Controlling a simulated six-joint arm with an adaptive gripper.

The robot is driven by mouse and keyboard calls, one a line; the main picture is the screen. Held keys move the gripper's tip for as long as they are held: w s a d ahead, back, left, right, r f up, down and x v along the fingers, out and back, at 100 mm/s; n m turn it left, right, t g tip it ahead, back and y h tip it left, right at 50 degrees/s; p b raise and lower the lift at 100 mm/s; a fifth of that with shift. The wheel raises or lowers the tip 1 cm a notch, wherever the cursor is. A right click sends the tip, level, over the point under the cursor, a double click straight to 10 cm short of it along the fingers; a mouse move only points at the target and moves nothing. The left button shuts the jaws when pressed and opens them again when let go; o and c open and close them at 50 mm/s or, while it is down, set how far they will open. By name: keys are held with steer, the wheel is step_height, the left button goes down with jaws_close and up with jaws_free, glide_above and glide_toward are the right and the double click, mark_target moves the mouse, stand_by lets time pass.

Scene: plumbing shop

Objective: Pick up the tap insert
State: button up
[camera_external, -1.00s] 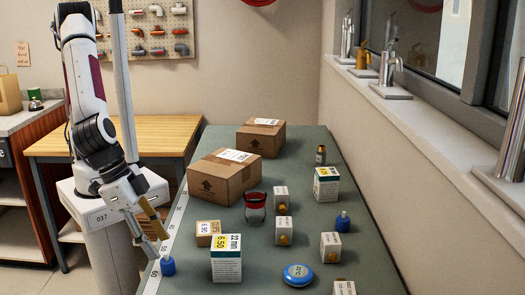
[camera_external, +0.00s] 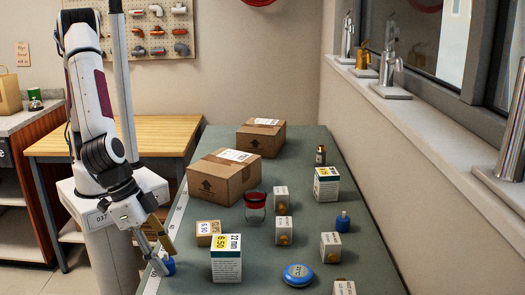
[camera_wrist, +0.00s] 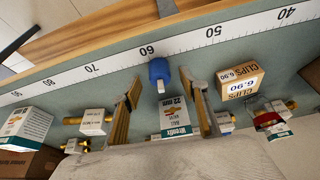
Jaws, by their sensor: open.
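A small blue piece with a pale stem, which looks like the tap insert, stands at the near left edge of the green bench (camera_external: 168,267). In the wrist view the blue piece (camera_wrist: 158,70) lies just ahead of the gap between the fingertips. My gripper (camera_external: 160,258) is low beside it, and a finger partly covers it in the external view. In the wrist view my gripper (camera_wrist: 158,84) is open, one finger to each side, with nothing held. A similar blue piece (camera_external: 343,222) stands at the bench's right side.
A white and green 22 mm box (camera_external: 227,262) stands close right of my gripper, with a clips box (camera_external: 207,236) behind it. A ruler strip (camera_wrist: 105,62) runs along the bench edge.

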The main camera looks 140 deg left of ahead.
steer(key=shift+x, duration=0.85)
steer(key=c, duration=1.2)
